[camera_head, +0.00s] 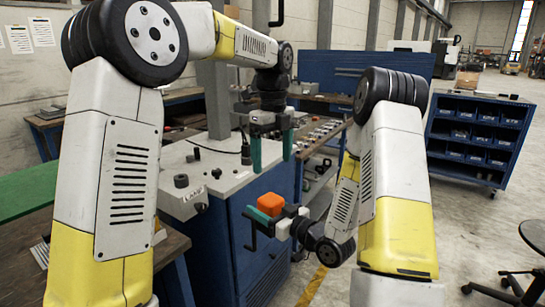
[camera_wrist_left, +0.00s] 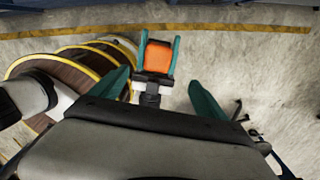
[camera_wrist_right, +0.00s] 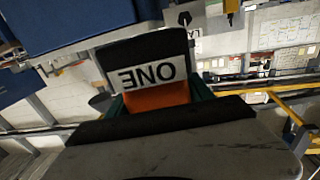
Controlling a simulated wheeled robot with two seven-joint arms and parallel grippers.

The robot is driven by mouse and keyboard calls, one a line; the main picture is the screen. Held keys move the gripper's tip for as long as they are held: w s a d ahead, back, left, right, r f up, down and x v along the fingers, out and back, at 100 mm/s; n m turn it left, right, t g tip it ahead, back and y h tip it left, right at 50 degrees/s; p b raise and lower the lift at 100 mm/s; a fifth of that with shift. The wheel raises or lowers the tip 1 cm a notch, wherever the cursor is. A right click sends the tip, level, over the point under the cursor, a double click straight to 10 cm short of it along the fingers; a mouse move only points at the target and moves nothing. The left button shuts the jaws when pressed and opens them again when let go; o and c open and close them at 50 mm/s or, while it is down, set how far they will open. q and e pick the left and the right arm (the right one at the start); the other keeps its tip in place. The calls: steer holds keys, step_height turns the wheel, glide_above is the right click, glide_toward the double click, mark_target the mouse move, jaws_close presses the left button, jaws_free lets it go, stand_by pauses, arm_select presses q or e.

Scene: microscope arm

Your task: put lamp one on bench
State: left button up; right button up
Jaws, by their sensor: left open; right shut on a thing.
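Lamp one is an orange block (camera_head: 271,203) with a dark part. In the right wrist view the orange body (camera_wrist_right: 156,98) shows below a black part with a white label reading ONE, upside down. My right gripper (camera_head: 276,217) is shut on it, its teal fingers on either side, held in the air in front of the blue cabinet. My left gripper (camera_head: 271,150) is open and empty, fingers pointing down, above the lamp. In the left wrist view the lamp (camera_wrist_left: 158,58) shows between the right gripper's fingers, beyond my open left fingers (camera_wrist_left: 155,100). Which surface is the bench is unclear.
A blue cabinet with a pale top (camera_head: 215,178) bearing small dark fittings stands beside the grippers. A wooden-topped table (camera_head: 170,245) is at the lower left. A blue bin rack (camera_head: 480,133) stands right. A black stool (camera_head: 530,240) is at the right edge.

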mark_target(273, 197)
arm_select(q)
step_height(273, 197, down, 12)
steer(key=shift+r, duration=0.1)
stand_by(0.4)
steer(key=shift+c, duration=0.4)
steer(key=c, duration=1.5)
steer(key=shift+d, duration=0.1)
steer(key=shift+c, duration=0.7)
arm_select(e)
steer(key=o, duration=1.7)
steer(key=shift+s+a, duration=0.1)
steer(key=shift+c, duration=0.2)
steer(key=shift+o, duration=0.3)
